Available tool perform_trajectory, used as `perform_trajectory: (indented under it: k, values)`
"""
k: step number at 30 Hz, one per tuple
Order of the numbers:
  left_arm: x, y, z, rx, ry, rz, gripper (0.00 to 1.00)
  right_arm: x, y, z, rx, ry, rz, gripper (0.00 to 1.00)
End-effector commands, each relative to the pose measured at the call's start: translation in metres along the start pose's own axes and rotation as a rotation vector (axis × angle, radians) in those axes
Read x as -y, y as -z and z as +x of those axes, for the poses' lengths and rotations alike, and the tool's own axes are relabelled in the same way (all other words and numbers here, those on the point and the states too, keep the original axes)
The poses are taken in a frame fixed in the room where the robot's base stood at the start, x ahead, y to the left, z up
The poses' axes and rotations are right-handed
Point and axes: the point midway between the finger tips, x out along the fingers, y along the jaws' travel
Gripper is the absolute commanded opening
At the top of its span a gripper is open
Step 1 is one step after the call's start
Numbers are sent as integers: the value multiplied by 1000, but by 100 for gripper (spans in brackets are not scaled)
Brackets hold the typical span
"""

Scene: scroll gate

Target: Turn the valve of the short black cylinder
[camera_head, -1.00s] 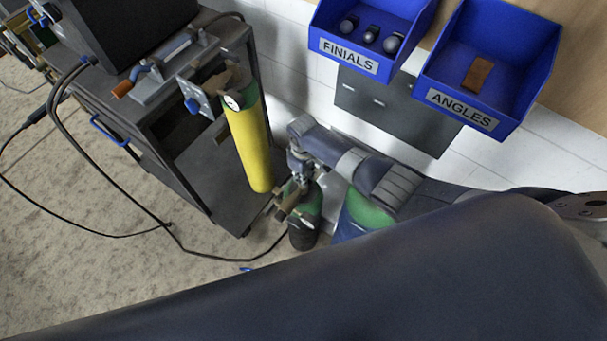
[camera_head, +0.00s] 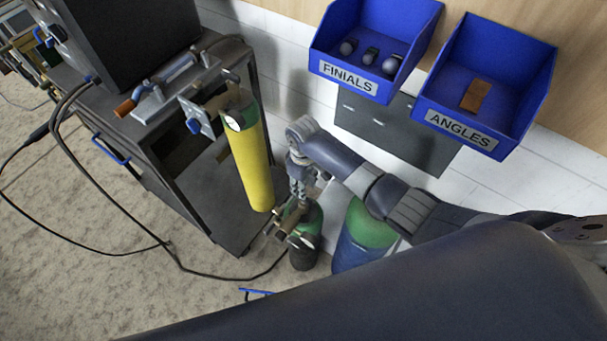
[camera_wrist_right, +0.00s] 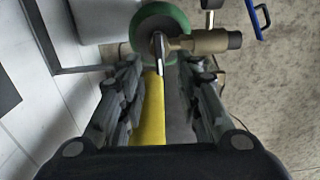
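The short black cylinder (camera_head: 305,257) with a green shoulder stands on the floor. Its brass valve (camera_head: 291,233) is on top. In the right wrist view the green shoulder (camera_wrist_right: 166,18), brass valve body (camera_wrist_right: 208,41) and a silvery valve part (camera_wrist_right: 158,46) show at the top, just beyond the fingertips. My right gripper (camera_head: 303,192) is above the cylinder, pointing down. In its wrist view my right gripper (camera_wrist_right: 158,72) has its fingers apart with nothing held between them. Whether a finger touches the valve cannot be told. My left gripper is not in view.
A tall yellow cylinder (camera_head: 250,165) hangs beside the dark cart (camera_head: 190,215), left of my gripper. A blue cylinder with a green top (camera_head: 362,240) stands to the right. Blue bins (camera_head: 352,85) are on the wall. A black cable (camera_head: 215,281) lies on the floor.

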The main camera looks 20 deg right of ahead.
Motion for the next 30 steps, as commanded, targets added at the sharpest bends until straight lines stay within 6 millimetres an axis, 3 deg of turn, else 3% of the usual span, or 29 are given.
perform_trajectory:
  k: [6, 11, 30]
  values:
    - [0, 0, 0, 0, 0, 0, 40, 0, 1, -35, -3, -1, 0, 31]
    - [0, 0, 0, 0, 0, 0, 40, 0, 0, -48, -1, -1, 0, 31]
    - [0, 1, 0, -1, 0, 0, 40, 0, 0, -52, 0, 0, 0, 31]
